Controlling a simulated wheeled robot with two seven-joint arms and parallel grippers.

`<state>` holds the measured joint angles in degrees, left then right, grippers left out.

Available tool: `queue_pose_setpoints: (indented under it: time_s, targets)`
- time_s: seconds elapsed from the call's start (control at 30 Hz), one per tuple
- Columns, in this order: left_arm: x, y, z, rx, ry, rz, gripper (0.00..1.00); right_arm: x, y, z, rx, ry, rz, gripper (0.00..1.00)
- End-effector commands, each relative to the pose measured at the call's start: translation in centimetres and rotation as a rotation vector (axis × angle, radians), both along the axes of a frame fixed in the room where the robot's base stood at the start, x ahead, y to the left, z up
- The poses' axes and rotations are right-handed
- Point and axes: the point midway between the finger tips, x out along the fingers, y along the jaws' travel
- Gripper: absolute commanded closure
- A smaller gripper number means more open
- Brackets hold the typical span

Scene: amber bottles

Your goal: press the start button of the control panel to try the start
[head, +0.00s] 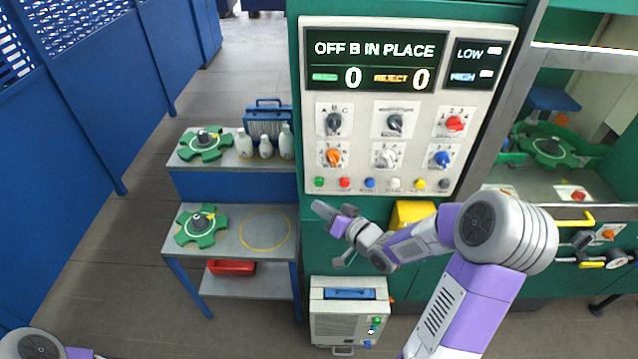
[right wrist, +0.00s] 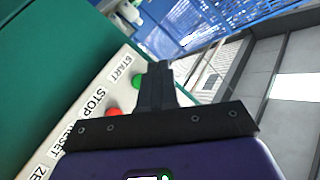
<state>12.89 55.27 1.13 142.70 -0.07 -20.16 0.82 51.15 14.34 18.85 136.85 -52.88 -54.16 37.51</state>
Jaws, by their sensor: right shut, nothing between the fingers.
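The control panel (head: 310,120) is a pale plate on a green cabinet. Its display (head: 375,62) reads "OFF B IN PLACE" with two zeros. The green start button (head: 319,182) is at the left end of the bottom row, with a red button (head: 344,183) beside it. My right gripper (head: 320,209) is shut and empty, a little below the green button. In the right wrist view the shut fingers (right wrist: 160,70) partly cover the green button (right wrist: 136,82), next to the "START" label (right wrist: 120,68); contact cannot be told. My left gripper is out of view.
Several knobs, such as the orange one (head: 333,157), sit above the button row. A yellow box (head: 412,213) is below the panel, behind my right arm. A two-level bench (head: 230,180) with green fixtures and bottles stands left. A pale case (head: 349,312) stands on the floor.

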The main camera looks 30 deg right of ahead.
Motion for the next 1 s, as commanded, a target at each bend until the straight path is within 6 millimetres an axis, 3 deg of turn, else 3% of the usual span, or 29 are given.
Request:
queue_pose_setpoints:
  time_s: [0.2,0.4,1.0]
  targets:
    - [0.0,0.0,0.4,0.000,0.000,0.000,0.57,2.4,-1.5,0.1,0.000,0.000,0.000,1.00]
    - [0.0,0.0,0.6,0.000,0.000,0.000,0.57,3.6,-2.2,0.0,0.001,0.000,0.000,1.00]
    - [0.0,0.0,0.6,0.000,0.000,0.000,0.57,3.8,-2.3,0.0,0.001,0.001,-0.001,1.00]
